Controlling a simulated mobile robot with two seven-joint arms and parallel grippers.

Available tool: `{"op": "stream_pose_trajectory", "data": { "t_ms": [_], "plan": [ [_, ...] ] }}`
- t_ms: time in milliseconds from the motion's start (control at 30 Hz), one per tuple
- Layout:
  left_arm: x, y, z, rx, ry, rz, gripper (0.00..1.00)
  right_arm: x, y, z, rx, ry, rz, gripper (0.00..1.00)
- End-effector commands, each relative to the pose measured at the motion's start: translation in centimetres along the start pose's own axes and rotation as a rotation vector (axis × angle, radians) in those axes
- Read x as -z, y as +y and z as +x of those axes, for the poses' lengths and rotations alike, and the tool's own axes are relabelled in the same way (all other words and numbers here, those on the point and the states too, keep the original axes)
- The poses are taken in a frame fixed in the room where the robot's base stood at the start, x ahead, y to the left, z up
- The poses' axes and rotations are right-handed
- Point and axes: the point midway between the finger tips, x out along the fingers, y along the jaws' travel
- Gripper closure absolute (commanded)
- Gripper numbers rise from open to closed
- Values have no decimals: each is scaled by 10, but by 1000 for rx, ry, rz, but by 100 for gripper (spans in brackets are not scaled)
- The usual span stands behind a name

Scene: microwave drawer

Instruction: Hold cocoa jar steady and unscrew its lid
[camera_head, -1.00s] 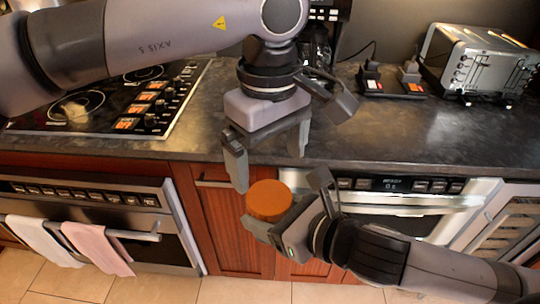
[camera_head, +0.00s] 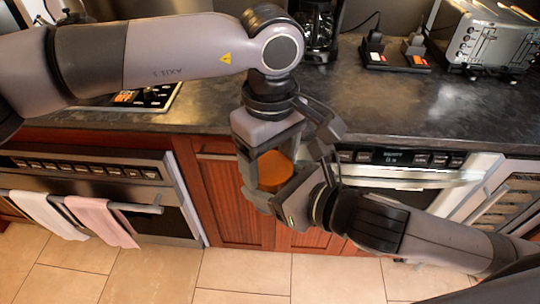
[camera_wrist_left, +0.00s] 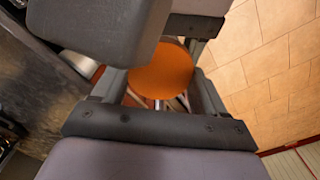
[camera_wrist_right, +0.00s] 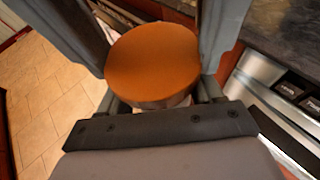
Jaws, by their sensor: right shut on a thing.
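The cocoa jar's round orange-brown lid (camera_head: 274,172) shows in the head view, between my two grippers in front of the counter. The lid also shows from above in the left wrist view (camera_wrist_left: 162,72) and the right wrist view (camera_wrist_right: 152,62). A pale strip of the jar body (camera_wrist_right: 165,103) shows under the lid in the right wrist view. My right gripper (camera_head: 268,192) is shut on the jar from the lower right. My left gripper (camera_head: 275,165) comes down from above with its fingers open on either side of the lid. Contact between these fingers and the lid cannot be made out.
The dark counter (camera_head: 420,105) runs behind the grippers. A toaster (camera_head: 487,35) stands at the back right, beside small shakers on a stand (camera_head: 395,57). An oven with towels (camera_head: 105,222) is at left, a drawer appliance (camera_head: 390,175) at right. Tiled floor lies below.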

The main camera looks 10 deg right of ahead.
Motion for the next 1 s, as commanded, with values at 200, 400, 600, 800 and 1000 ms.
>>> {"op": "stream_pose_trajectory", "data": {
  "t_ms": [200, 400, 600, 800, 1000],
  "plan": [
    [0, 0, 0, 0, 0, -15, 64, -1, 0, 0, 0, -2, 0, 100],
    [0, 0, -1, 0, 0, -197, 65, -1, 0, 0, 0, -2, 0, 100],
    [0, 0, -1, 0, 0, -300, 65, -1, 0, 0, 0, -1, 0, 100],
    [0, 0, -1, 0, 0, -299, 65, 0, 0, 0, 0, -1, 0, 100],
    [0, 0, -1, 0, 0, -298, 3, 0, 0, 0, 0, -1, 0, 100]
  ]
}}
